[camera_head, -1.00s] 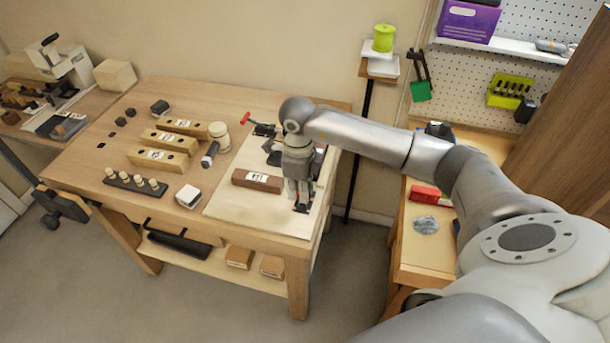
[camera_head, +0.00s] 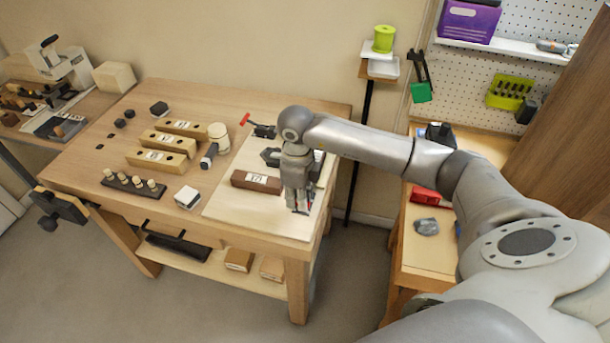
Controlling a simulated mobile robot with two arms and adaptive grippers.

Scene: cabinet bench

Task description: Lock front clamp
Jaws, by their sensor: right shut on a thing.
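My right gripper (camera_head: 300,207) points down over the front right part of the pale board (camera_head: 237,215) on the bench. The rear clamp (camera_head: 262,129), with a red handle sticking out to the left, stands at the back of the board. A dark brown block (camera_head: 256,182) with a white label lies on the board just left of my gripper. My left gripper is not in the picture.
Wooden blocks (camera_head: 158,162), a mallet (camera_head: 210,154), a peg rack (camera_head: 133,185) and a white-topped block (camera_head: 187,197) lie left of the board. A side bench at right holds a red box (camera_head: 425,195). The board's front left is clear.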

